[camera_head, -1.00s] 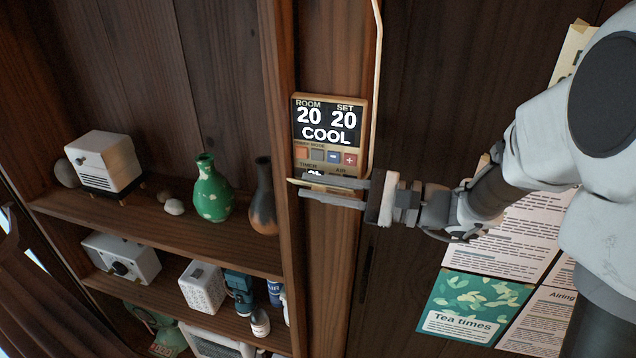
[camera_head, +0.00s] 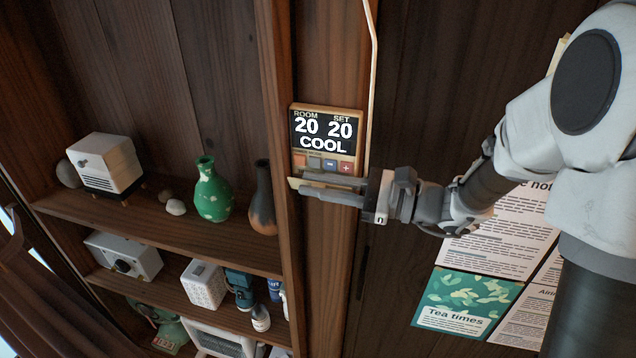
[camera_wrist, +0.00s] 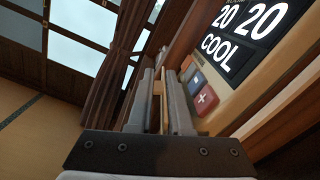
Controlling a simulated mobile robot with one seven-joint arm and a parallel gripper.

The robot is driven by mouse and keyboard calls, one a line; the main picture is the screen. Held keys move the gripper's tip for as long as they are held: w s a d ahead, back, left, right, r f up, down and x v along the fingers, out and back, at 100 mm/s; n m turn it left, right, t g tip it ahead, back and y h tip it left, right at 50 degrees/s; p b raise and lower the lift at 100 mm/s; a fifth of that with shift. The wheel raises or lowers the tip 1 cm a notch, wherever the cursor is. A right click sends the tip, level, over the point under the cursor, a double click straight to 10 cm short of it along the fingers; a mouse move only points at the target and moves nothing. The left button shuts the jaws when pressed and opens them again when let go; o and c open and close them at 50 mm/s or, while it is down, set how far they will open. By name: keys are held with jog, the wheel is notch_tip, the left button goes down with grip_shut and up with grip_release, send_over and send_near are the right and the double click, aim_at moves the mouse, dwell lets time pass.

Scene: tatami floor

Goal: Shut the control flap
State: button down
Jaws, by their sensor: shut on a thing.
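The control panel (camera_head: 327,130) is a tan unit on a wooden post, with a dark screen reading ROOM 20, SET 20, COOL and coloured buttons below. It also shows at the right of the wrist view (camera_wrist: 237,38). My gripper (camera_head: 304,184) is at the panel's lower part, its fingers lying sideways across it. In the wrist view my gripper (camera_wrist: 158,78) is shut on a thin tan strip, the edge of the control flap (camera_wrist: 158,88). In the head view only a tan corner of the flap (camera_head: 293,183) shows past the fingers. The panel's lowest part is hidden.
A shelf to the left holds a green vase (camera_head: 211,190), a dark vase (camera_head: 263,200) and a white box (camera_head: 106,162). A pale cable (camera_head: 371,80) runs down beside the panel. Posters (camera_head: 466,303) hang on the dark wall at right.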

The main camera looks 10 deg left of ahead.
jog(key=shift+f, duration=0.1)
jog(key=c, duration=0.9)
grip_release()
